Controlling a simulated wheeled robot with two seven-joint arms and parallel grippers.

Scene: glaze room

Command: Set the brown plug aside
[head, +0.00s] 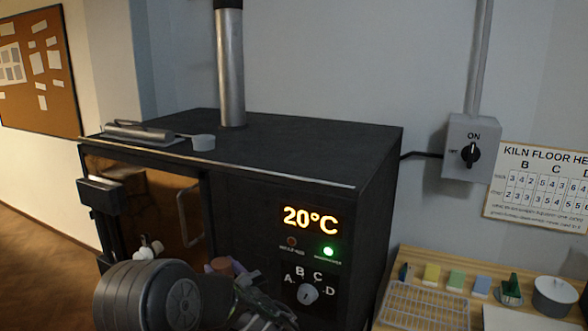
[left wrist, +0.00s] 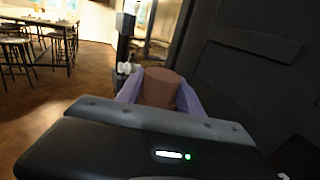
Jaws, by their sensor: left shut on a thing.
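The brown plug (left wrist: 160,88) is a short, round, reddish-brown piece. It sits between the two purple fingers of my left gripper (left wrist: 159,92), which is shut on it. In the head view the plug (head: 227,266) shows small at the bottom, in front of the black kiln (head: 290,160) and partly hidden by my left arm. In the left wrist view it is held in the air beside a dark upright surface, with the wooden floor beyond. My right gripper is in neither view.
A switch box (head: 472,146) reads ON; the display reads 20°C.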

